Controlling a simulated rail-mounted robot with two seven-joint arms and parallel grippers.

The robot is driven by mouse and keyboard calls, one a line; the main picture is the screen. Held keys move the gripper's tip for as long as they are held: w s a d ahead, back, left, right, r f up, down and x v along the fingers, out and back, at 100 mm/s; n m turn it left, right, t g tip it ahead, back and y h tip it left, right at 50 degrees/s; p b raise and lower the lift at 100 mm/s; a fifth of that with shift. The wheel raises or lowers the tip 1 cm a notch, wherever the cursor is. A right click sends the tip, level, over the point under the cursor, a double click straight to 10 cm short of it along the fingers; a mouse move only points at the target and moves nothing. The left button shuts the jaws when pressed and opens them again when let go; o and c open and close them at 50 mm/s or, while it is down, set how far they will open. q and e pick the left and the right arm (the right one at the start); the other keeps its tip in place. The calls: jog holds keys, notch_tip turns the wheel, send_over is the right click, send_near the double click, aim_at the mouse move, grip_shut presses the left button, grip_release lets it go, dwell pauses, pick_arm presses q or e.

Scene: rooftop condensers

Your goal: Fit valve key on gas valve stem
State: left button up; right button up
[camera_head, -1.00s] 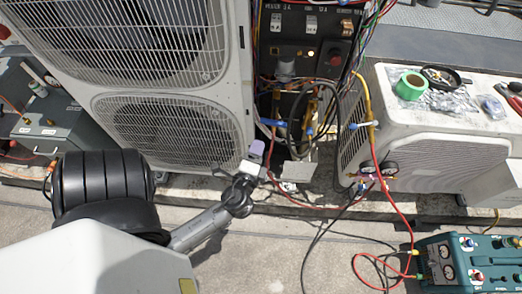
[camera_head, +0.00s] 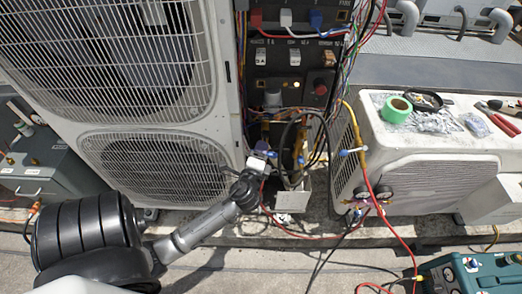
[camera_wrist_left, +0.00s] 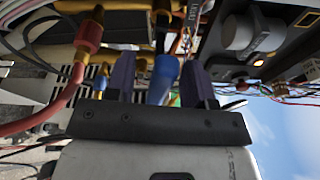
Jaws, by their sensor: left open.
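My left gripper (camera_head: 262,157) is at the lower right edge of the large condenser, beside its open service bay. In the left wrist view its two purple fingers (camera_wrist_left: 157,68) are apart, with a blue cylindrical part (camera_wrist_left: 163,80) showing between them. I cannot tell whether the fingers touch it, or whether it is a key or a valve handle. Brass fittings and pipes (camera_head: 300,150) stand in the bay just right of the gripper. I cannot pick out the valve key or the gas valve stem for certain. My right gripper is not in view.
A red hose with a brass end (camera_wrist_left: 88,42) runs close beside the fingers. Loose wires and black hoses hang in the bay. A teal gauge machine (camera_head: 480,275) stands at lower right.

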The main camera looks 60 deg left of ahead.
pick_arm(q)
jog(key=shift+w+a, duration=0.45)
jog(key=shift+c, duration=0.3)
grip_shut()
dwell(0.4)
